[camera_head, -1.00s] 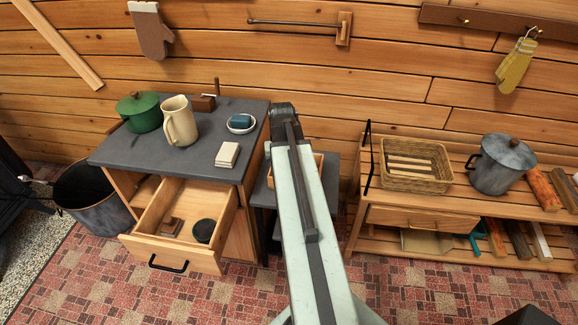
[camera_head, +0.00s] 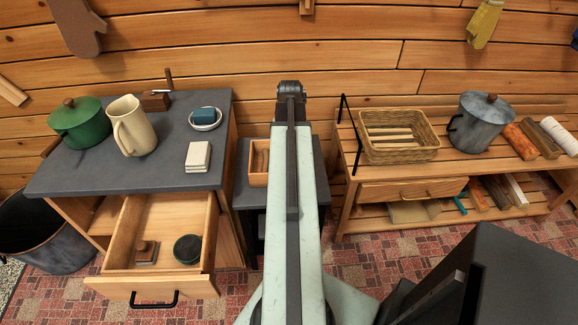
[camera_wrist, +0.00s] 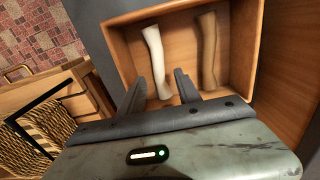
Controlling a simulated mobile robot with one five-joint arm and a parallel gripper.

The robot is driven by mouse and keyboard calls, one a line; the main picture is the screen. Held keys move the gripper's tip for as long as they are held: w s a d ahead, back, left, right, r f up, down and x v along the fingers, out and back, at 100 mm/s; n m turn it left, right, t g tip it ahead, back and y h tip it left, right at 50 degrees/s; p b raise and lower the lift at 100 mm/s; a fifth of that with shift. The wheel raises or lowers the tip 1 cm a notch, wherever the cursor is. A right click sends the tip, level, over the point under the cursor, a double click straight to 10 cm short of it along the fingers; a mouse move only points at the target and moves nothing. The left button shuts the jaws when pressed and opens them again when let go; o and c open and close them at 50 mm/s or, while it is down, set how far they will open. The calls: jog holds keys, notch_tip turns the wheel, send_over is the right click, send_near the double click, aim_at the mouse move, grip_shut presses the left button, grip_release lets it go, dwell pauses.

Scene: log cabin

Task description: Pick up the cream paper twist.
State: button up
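The cream paper twist (camera_wrist: 156,60) lies lengthwise in a wooden tray (camera_wrist: 122,46) in the wrist view, beside a similar brown twist (camera_wrist: 208,50). My gripper (camera_wrist: 160,76) is open, its two dark fingers apart on either side of the cream twist's lower part in the picture. Nothing is visibly held. I cannot tell whether the fingers reach down to the twist. In the head view the wooden tray (camera_head: 251,179) sits on a low dark stand, left of my arm. The twists cannot be made out there, and my fingers are hidden.
A grey-topped cabinet (camera_head: 165,180) with an open drawer (camera_head: 150,287) stands left of the stand (camera_head: 245,192). A slatted bench (camera_head: 465,152) with a wicker basket (camera_head: 428,155) and grey pot (camera_head: 483,130) stands right. A dark block (camera_head: 510,275) fills the lower right corner.

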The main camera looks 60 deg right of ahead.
jog(key=f+b, duration=0.5)
jog(key=shift+s+a+f, duration=0.2)
jog(key=shift+a, duration=0.15)
jog(key=shift+r, duration=0.2)
grip_shut()
notch_tip(320, 180, up, 10)
jog(key=p, duration=1)
